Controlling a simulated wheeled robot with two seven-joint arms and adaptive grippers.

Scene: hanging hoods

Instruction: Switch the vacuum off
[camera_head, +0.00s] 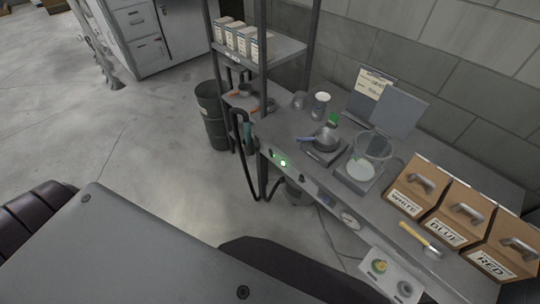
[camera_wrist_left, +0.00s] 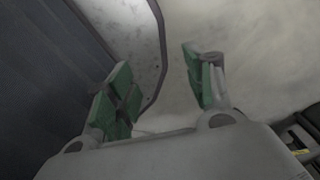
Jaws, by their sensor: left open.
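A black vacuum hose (camera_head: 253,184) hangs in a loop at the left end of the bench. A grey canister (camera_head: 294,193) sits under the bench, partly hidden. A lit green button (camera_head: 283,163) glows on the bench's front edge. A white box (camera_head: 392,277) with a yellow-green knob stands out at the lower right; I cannot tell which control is the vacuum's. My left gripper (camera_wrist_left: 160,88) shows in the left wrist view with its green-padded fingers apart and nothing between them. A dark curved line passes beyond it. Neither gripper shows in the head view.
The bench (camera_head: 289,131) holds a pot (camera_head: 325,138), a glass bowl (camera_head: 373,146) and wooden boxes labelled WHITE (camera_head: 416,186), BLUE (camera_head: 455,212) and RED (camera_head: 498,247). A yellow-handled tool (camera_head: 416,236) lies in front.

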